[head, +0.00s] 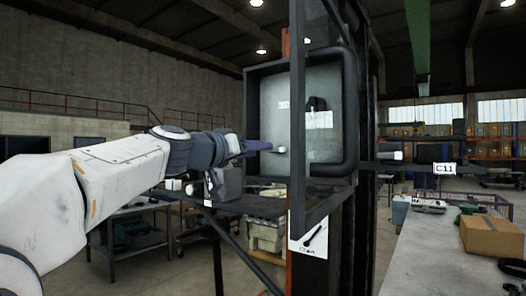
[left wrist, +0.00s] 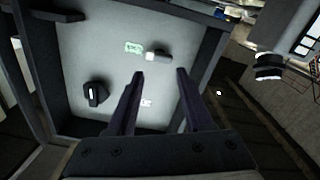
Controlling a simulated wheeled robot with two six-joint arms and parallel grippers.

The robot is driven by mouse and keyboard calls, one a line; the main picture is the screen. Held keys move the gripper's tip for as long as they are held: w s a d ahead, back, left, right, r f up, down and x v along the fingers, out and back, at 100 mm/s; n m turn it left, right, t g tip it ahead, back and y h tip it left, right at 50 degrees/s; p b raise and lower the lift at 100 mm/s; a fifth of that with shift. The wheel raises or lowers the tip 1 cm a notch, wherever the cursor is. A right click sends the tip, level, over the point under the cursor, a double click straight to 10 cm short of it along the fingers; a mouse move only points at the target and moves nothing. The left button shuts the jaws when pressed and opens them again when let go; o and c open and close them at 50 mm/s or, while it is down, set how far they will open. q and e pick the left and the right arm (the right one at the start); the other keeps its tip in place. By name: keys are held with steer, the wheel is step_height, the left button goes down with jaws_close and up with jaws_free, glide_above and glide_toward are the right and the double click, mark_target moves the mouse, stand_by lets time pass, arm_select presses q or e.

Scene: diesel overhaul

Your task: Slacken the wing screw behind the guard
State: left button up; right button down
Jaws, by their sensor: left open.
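An open-fronted dark box with a pale back panel (head: 272,118) stands ahead; the panel also fills much of the left wrist view (left wrist: 110,62). A dark-framed guard pane (head: 322,150) stands at its front right. On the panel are a black knob with a white mark (left wrist: 95,93) and a dark stub with a pale end (left wrist: 158,54). I cannot tell for certain which one is the wing screw. My left gripper (left wrist: 160,74) is open and empty, its fingers pointing at the panel with the stub between and beyond the tips. My right gripper is out of view.
The box's dark rim and an upright post (head: 368,200) are close to my left arm. A bench with a cardboard box (head: 490,236) is at the lower right.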

arm_select(q)
steer(key=m+b, duration=0.2)
steer(key=m, duration=0.5)
steer(key=w+d+m+b, duration=0.1)
steer(key=m+b, duration=0.1)
steer(key=m, duration=0.5)
steer(key=w+m+b, duration=0.1)
steer(key=m+b, duration=0.1)
steer(key=m, duration=0.6)
steer(key=shift+w+d+f, duration=0.1)
steer(key=shift+w+d, duration=0.05)
steer(key=shift+d, duration=0.25)
steer(key=shift+w+d+p, duration=0.25)
steer(key=shift+w+p, duration=0.1)
steer(key=shift+p, duration=0.05)
steer(key=shift+w+d, duration=0.15)
